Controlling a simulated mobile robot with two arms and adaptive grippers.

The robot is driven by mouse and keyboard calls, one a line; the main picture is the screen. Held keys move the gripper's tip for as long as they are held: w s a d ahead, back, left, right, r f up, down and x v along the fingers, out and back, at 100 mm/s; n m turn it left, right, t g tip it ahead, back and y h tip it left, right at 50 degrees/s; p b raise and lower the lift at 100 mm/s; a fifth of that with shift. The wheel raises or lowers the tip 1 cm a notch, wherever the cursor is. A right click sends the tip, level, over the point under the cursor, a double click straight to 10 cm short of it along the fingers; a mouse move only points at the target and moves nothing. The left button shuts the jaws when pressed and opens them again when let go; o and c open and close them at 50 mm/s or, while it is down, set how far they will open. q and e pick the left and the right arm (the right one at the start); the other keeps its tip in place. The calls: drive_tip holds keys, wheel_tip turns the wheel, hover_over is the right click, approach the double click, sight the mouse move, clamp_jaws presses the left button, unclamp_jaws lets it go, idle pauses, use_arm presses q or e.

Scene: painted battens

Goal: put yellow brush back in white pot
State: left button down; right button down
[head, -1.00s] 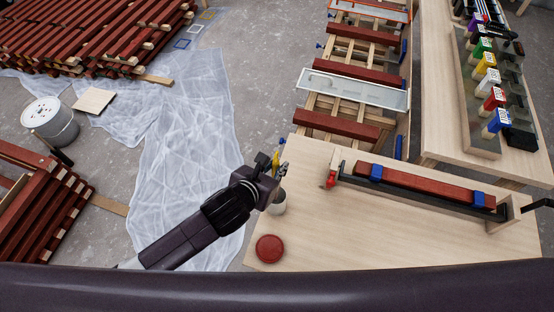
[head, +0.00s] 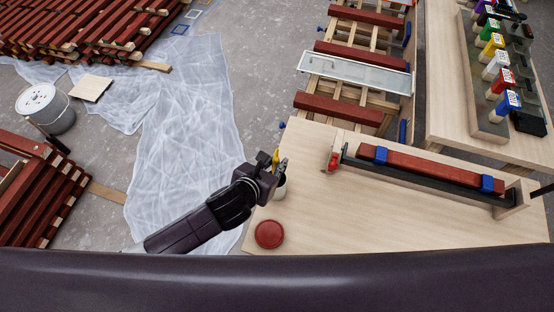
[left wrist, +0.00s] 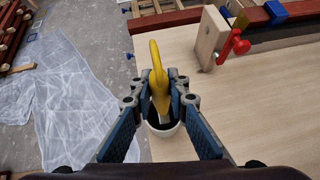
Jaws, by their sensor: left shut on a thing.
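The yellow brush (left wrist: 158,80) is between the fingers of my left gripper (left wrist: 159,100) in the left wrist view, and the gripper is shut on it. The brush's lower end reaches down to the mouth of the white pot (left wrist: 152,150), whose inside looks dark. How deep the brush sits is hidden by my fingers. In the head view a bit of the yellow brush (head: 275,158) shows above my left gripper (head: 281,168). The white pot (head: 280,188) stands on the wooden bench near its left edge, partly behind the gripper. My right gripper is not in view.
A round red lid (head: 269,234) lies on the wooden bench (head: 350,225) in front of the pot. A clamp holds a red batten (head: 430,172) at the bench's back. The bench's middle is clear.

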use_arm(q)
drive_tip(key=shift+f+b, duration=0.45)
drive_tip(key=shift+f, duration=0.55)
idle(0.4)
drive_tip(key=c, duration=1.8)
unclamp_jaws()
drive_tip(key=v, duration=1.2)
